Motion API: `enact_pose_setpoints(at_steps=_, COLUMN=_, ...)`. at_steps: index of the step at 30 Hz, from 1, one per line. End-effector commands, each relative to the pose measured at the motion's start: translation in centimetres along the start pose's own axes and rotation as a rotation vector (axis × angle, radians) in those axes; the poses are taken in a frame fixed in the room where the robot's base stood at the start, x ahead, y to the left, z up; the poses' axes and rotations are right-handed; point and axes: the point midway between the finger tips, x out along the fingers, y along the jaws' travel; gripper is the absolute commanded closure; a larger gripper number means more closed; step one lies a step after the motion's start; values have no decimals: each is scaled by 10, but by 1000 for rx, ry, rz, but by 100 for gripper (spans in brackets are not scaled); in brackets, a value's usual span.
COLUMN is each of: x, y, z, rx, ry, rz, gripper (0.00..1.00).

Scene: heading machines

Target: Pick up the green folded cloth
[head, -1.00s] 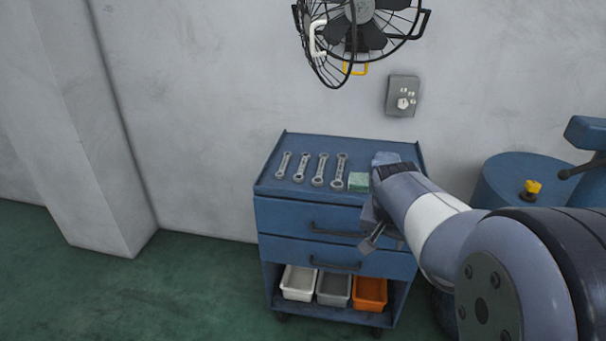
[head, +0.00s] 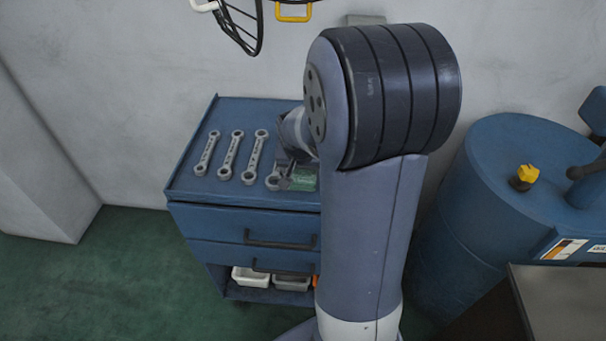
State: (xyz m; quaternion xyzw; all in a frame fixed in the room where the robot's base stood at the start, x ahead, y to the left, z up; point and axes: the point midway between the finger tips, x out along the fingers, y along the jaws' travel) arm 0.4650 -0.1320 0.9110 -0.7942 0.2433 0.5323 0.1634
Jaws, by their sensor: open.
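The green folded cloth (head: 304,181) lies on top of the blue tool cart (head: 200,187), near its front edge. My arm and gripper hide part of it. My gripper (head: 287,180) is at the left side of the cloth, low over the cart top. Its jaws are open, but they are small and partly hidden by my arm. I cannot tell whether a finger touches the cloth.
Several wrenches (head: 230,155) lie in a row left of the cloth, the rightmost close to my gripper. A blue drum (head: 480,220) with a yellow-capped fitting (head: 524,176) stands right of my arm. Bins (head: 252,277) sit on the cart's lower shelf.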

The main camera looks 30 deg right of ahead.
Motion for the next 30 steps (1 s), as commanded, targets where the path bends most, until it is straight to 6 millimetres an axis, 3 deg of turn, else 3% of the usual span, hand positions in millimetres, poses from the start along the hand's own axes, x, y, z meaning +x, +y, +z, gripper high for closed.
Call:
enact_pose_setpoints(at_steps=4, x=12, y=0, z=0, rx=-1, ry=-1, rz=0, gripper=25)
enact_pose_setpoints(at_steps=12, x=14, y=0, z=0, rx=-1, ry=1, rz=-1, gripper=25)
enact_pose_setpoints(at_steps=26, x=14, y=0, z=0, rx=-1, ry=1, rz=-1, gripper=63)
enact_pose_setpoints(at_steps=30, x=13, y=0, z=0, rx=-1, ry=1, rz=-1, gripper=63)
